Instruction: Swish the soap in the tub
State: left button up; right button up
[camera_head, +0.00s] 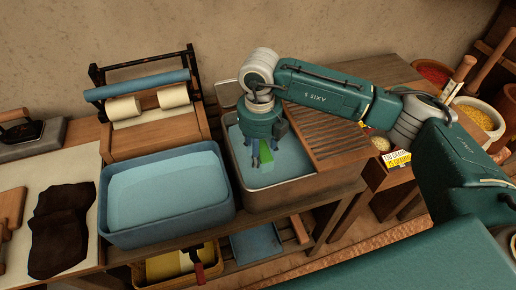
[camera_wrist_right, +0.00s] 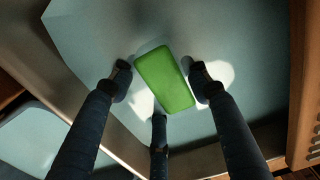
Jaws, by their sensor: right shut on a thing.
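The soap is a green bar; it shows in the right wrist view (camera_wrist_right: 165,80) between the fingers of my right gripper and partly in the head view (camera_head: 267,159). My right gripper (camera_head: 265,160) points down into the tub, shut on the soap. The tub (camera_head: 300,192) is a brown-walled basin with pale blue water, and the soap is low over or in the water; I cannot tell which. Three dark fingers surround the soap in the right wrist view. My left gripper is not in view.
A slatted wooden board (camera_head: 340,135) covers the tub's right part. A blue tub (camera_head: 165,235) of water stands to the left. A wringer with a blue roller (camera_head: 140,84) is behind it. A dark cloth (camera_head: 62,228) lies farther left. Bowls stand at the right.

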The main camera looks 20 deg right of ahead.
jog(key=shift+r+p, duration=1.6)
jog(key=shift+r, duration=1.05)
notch_tip(320, 180, up, 12)
jog(key=p, duration=0.6)
jog(key=shift+f, duration=0.1)
